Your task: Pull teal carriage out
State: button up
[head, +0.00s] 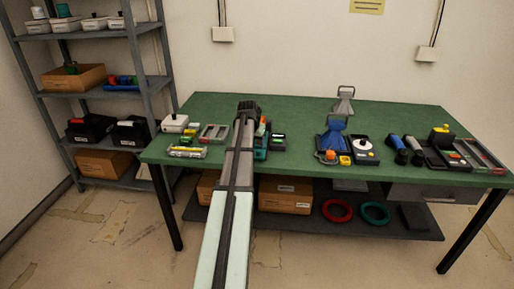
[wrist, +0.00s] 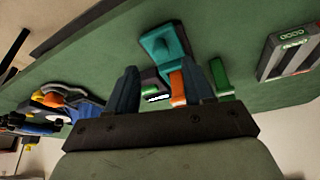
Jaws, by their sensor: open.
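The teal carriage (wrist: 168,46) shows in the wrist view just beyond the fingertips. It is a blocky teal piece with a raised round part. In the head view a strip of teal (head: 262,154) shows beside my arm, which hides the rest. My gripper (wrist: 162,68) is open, its two dark fingers pointing toward the carriage. An orange piece (wrist: 178,88) and a dark part with a pale label (wrist: 157,97) show between the fingers. I cannot tell whether either finger touches anything.
A green piece (wrist: 220,76) stands close by the right finger in the wrist view. A grey tray (head: 213,132) lies left of my arm on the green table (head: 300,112). A blue device (head: 333,136) stands to the right. The table's back middle is clear.

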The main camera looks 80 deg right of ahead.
jog(key=s+v, duration=0.1)
jog(key=v, duration=0.7)
jog(key=shift+w+a+r, duration=0.25)
jog(key=shift+w+r, duration=0.15)
jog(key=shift+w, duration=0.1)
